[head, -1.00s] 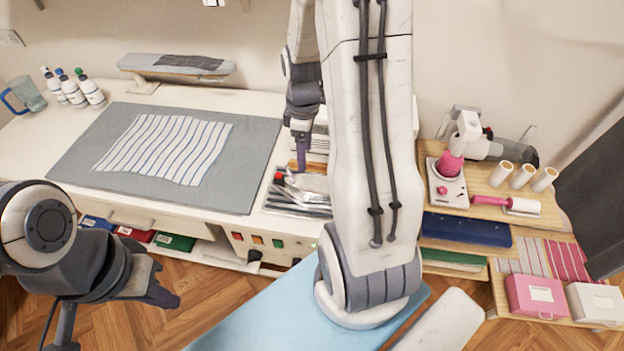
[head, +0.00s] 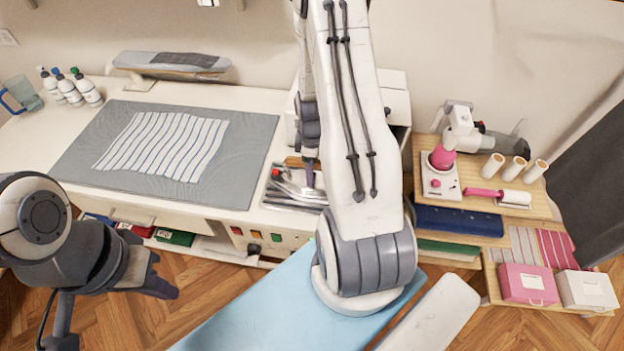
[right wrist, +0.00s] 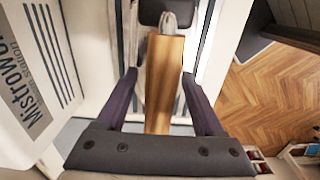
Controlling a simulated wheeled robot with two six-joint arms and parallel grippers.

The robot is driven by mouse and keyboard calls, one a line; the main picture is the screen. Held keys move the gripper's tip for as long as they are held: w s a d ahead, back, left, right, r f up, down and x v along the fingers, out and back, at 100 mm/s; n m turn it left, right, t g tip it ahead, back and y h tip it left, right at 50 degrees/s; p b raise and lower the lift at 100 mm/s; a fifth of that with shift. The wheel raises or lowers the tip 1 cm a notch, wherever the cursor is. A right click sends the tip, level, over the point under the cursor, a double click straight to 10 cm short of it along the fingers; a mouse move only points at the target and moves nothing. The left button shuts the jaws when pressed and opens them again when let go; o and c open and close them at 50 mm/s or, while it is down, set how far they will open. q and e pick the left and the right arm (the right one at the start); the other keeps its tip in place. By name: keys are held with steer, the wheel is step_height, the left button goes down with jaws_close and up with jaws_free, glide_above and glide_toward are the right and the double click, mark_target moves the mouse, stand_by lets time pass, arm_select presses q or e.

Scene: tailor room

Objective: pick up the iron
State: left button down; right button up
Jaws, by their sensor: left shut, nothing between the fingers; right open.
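The iron (head: 292,188) sits on its rest at the right end of the worktop in the head view, silver with a wooden handle, and is partly hidden by my right arm. In the right wrist view the wooden handle (right wrist: 163,85) runs lengthwise between the two dark fingers of my right gripper (right wrist: 155,78). The right gripper is open, with a finger on each side of the handle and gaps visible. It also shows at the iron in the head view (head: 309,174). My left gripper (head: 160,277) is shut and empty, in front of the worktop at the left.
A striped cloth (head: 165,145) lies on a grey mat (head: 240,170) left of the iron. A blue ironing board (head: 245,310) stands in front. A white boxy machine (right wrist: 35,75) is close beside the right gripper. A wooden shelf unit (head: 475,180) with pink tools stands at the right.

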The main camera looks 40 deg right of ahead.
steer(key=shift+f, duration=0.4)
steer(key=shift+f, duration=0.25)
stand_by(0.4)
jaws_close()
stand_by(0.7)
stand_by(0.5)
steer(key=shift+w+r, duration=0.1)
